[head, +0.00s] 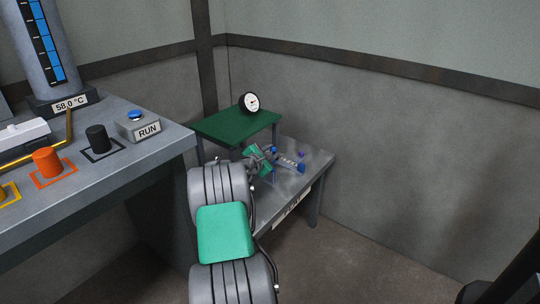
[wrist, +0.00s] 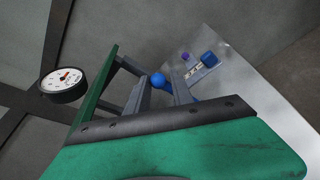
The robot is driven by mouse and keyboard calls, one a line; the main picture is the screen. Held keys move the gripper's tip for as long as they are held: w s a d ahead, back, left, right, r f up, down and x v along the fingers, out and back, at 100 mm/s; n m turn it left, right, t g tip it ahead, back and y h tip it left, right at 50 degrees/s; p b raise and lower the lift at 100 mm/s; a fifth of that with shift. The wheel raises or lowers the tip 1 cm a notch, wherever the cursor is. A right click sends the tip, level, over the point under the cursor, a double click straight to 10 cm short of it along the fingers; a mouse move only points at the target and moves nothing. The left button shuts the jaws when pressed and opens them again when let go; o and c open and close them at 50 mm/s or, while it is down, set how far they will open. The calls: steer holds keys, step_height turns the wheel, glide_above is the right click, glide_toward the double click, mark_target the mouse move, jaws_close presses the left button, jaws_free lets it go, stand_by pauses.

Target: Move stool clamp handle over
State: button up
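The stool clamp shows a blue ball knob (wrist: 158,80) and a blue part below it in the wrist view. Beyond is a light plate (wrist: 194,72) with dark marks and a blue block (wrist: 209,59) at its far end. In the head view the blue clamp part (head: 284,167) and block (head: 301,167) lie on the low grey bench. My gripper (wrist: 161,88) has its grey fingers apart, with the ball knob seen between them. I cannot tell whether they touch it. In the head view my gripper (head: 268,161) is partly hidden beside the clamp.
A green-topped stand (head: 225,127) carrying a round gauge (head: 251,102) rises close to the left of my gripper. A small purple thing (wrist: 185,56) lies near the plate. The low bench (head: 316,160) is bare at right. A control table (head: 120,170) stands at left.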

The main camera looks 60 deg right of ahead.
steer(key=shift+w+r, duration=0.1)
steer(key=shift+r, duration=0.05)
steer(key=shift+c, duration=0.8)
steer(key=shift+s+a+p, duration=0.15)
steer(key=shift+s+p, duration=0.25)
steer(key=shift+s, duration=0.15)
steer(key=shift+c, duration=0.3)
steer(key=shift+s+a+f+p, duration=0.1)
steer(key=shift+s+f+p, duration=0.1)
steer(key=shift+s, duration=0.25)
steer(key=shift+s+a+f+p, duration=0.1)
steer(key=shift+s+p, duration=0.1)
steer(key=shift+s, duration=0.2)
jaws_close()
steer(key=shift+s+f, duration=0.1)
steer(key=shift+s, duration=0.15)
steer(key=shift+s+a+f+p, duration=0.2)
steer(key=shift+s+f, duration=0.2)
steer(key=shift+s, duration=0.35)
steer(key=shift+s+a+f+p, duration=0.15)
steer(key=shift+s+f, duration=0.25)
steer(key=shift+s, duration=0.3)
steer(key=shift+d, duration=0.1)
